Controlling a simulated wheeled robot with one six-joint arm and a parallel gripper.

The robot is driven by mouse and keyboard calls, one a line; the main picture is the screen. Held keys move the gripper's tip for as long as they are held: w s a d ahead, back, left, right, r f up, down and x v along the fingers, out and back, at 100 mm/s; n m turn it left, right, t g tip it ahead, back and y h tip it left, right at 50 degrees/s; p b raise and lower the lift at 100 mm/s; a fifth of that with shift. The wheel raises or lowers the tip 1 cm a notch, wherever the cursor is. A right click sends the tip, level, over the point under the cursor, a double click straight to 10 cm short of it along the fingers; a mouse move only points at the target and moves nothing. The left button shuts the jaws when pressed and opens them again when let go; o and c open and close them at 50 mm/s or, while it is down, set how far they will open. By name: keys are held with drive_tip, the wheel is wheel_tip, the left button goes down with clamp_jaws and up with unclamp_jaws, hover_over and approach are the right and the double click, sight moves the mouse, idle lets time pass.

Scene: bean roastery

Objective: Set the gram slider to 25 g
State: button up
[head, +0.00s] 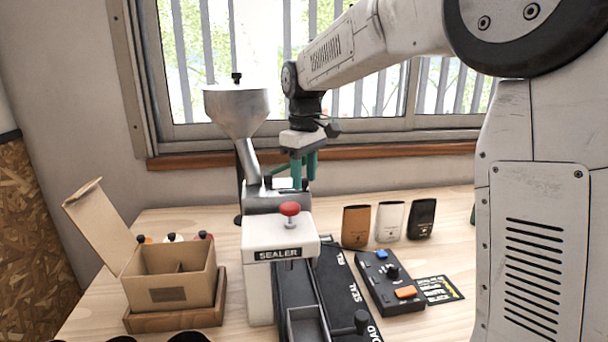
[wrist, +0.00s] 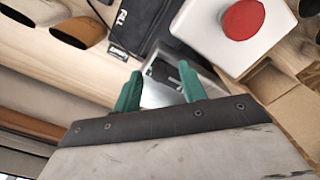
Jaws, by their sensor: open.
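My gripper (head: 303,176), with two teal fingers, points down over the grey metal unit (head: 262,201) behind the sealer. In the wrist view the fingers (wrist: 160,76) are apart, with grey metal and a small dark part showing between them. Small black knobs stand on the metal unit, one (head: 268,182) left of the fingers and one close by them. I cannot tell which part is the gram slider, and no gram scale or 25 mark is readable. Whether the fingers touch anything is unclear.
The white sealer (head: 281,240) with its red button (head: 290,208) stands in front of the metal unit. A funnel hopper (head: 237,105) rises behind left. A cardboard box (head: 168,278) is left; a control box (head: 388,282) and several bags (head: 356,226) are right.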

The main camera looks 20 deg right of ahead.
sight(281, 193)
drive_tip(key=shift+f, duration=0.1)
clamp_jaws()
drive_tip(key=shift+w+a, duration=0.25)
drive_tip(key=shift+a, duration=1.1)
drive_tip(key=shift+w+a, duration=0.25)
drive_tip(key=shift+a, duration=1.05)
unclamp_jaws()
drive_tip(key=shift+a, duration=0.15)
drive_tip(key=shift+r, duration=0.35)
wheel_tip(281, 193, up, 7)
